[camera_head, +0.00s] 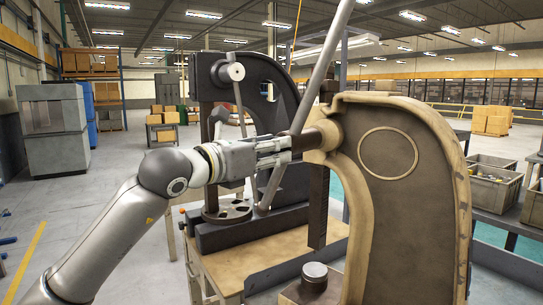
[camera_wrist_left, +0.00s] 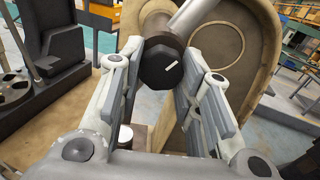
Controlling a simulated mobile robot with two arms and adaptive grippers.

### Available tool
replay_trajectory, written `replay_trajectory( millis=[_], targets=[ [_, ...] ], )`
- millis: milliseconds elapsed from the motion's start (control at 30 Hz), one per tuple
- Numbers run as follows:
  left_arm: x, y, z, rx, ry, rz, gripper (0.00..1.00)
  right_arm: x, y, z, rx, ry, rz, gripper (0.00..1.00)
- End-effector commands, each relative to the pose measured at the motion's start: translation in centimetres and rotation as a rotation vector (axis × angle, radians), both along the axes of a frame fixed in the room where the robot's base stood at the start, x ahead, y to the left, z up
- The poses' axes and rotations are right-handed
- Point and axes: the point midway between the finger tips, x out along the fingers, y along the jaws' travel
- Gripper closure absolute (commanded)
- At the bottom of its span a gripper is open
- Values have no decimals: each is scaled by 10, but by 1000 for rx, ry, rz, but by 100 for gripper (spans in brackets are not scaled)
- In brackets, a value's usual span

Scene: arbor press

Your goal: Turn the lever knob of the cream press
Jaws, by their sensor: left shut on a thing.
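The cream press (camera_head: 440,165) stands at the right in the head view, and its cream frame (camera_wrist_left: 240,50) shows in the wrist view. A long grey lever (camera_head: 318,75) slants through the hub on its left side. The dark, many-sided lever knob (camera_wrist_left: 160,66) has a white mark on its face. My left gripper (camera_head: 287,150) comes in level from the left. Its two fingers are shut on the knob, one on each side, as the wrist view shows. In the head view the fingers mostly hide the knob. My right gripper is not in view.
A dark press (camera_head: 275,85) stands just behind my left gripper on the wooden-topped bench (camera_head: 230,268). Its round plate (camera_head: 228,211) lies below my gripper. Grey bins (camera_head: 490,185) stand at the right. The floor (camera_head: 75,195) at the left is largely clear.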

Motion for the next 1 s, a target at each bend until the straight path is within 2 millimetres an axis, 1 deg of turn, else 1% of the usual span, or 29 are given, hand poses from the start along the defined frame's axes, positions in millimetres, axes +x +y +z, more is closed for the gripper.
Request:
replay_trajectory(
  millis=[33, 400, 700, 1000],
  targets=[
    [0, -1, -5, -26, 17, -2, 92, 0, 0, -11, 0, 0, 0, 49],
    [-2, -3, -5, -279, 216, -3, 92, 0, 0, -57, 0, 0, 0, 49],
    [-2, -3, -3, -504, 393, -2, 92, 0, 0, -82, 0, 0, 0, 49],
    [-2, -3, -1, -727, 568, 0, 92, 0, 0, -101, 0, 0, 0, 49]
  ],
)
